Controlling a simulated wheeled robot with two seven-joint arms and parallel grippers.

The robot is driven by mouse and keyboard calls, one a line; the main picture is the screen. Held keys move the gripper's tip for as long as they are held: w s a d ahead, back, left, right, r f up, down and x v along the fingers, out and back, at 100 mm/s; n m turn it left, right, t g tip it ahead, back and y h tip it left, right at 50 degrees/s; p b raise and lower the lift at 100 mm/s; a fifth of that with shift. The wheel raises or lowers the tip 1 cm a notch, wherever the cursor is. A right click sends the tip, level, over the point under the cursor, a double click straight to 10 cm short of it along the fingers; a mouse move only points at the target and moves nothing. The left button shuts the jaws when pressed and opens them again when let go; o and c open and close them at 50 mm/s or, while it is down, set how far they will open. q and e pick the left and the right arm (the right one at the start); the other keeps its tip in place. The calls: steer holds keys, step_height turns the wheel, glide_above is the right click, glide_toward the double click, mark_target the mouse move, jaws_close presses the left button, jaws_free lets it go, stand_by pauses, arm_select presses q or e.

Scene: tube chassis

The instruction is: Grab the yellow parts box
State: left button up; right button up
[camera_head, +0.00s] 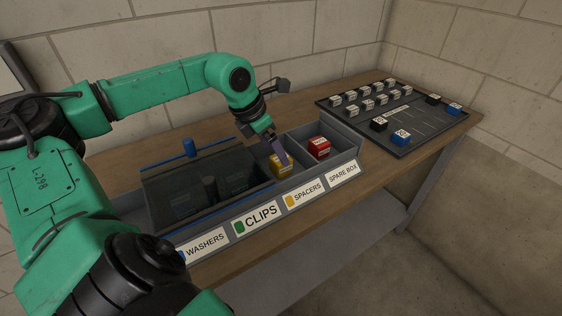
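The yellow parts box (284,170) sits in the bin compartment above the SPACERS label. My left gripper (277,152) comes down over it from above, with a bluish-purple finger against or just in front of the box's upper side. The finger and hand hide part of the box's top. Whether the fingers are closed on the box cannot be seen. My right gripper is not in view.
A red box (319,147) sits in the neighbouring compartment above SPARE BOX. Dark see-through covers (208,190) with a blue knob (189,147) lie over the left compartments. A dark tray (392,118) with white, black and blue blocks stands at the right. Bare wood lies between.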

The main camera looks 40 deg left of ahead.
mark_target(281, 165)
arm_select(q)
steer(key=p+x, duration=0.1)
steer(key=x, duration=0.3)
steer(key=shift+w+d+r+p, duration=0.1)
steer(key=shift+d+r+p, duration=0.05)
steer(key=shift+d+p, duration=0.25)
steer(key=shift+w+a+f, duration=0.1)
steer(key=shift+w+f, duration=0.05)
steer(key=shift+f, duration=0.2)
steer(key=shift+r, duration=0.1)
jaws_close()
